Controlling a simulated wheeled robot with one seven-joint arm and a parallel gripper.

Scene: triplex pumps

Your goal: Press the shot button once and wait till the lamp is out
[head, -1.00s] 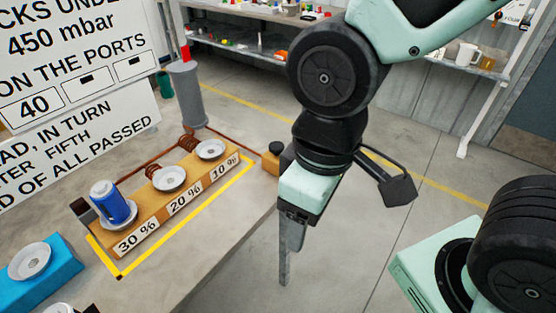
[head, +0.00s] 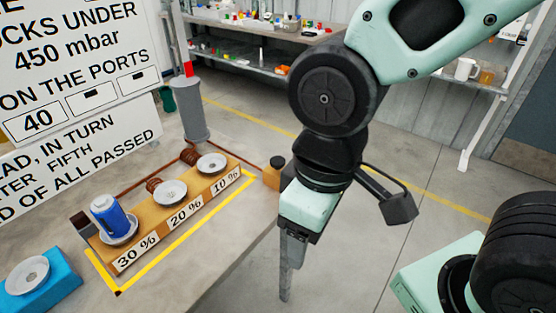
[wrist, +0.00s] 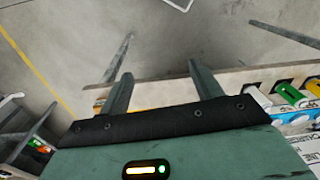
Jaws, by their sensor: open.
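A small orange box with a black round cap on top (head: 276,165) sits at the bench edge, past the 10 % end of the port block. It looks like the shot button, but no label on it can be read. My gripper (head: 286,298) points down, to the right of the box and apart from it, beyond the bench edge. In the wrist view my gripper (wrist: 160,70) has its two fingers well apart with nothing between them. I cannot make out a lamp for certain, lit or dark.
The ochre port block (head: 158,236) carries several white dishes; a blue can (head: 110,216) stands on the 30 % one. A grey post (head: 192,115) with a red band stands behind. A blue block (head: 45,290) is at lower left. Open floor lies right of the bench.

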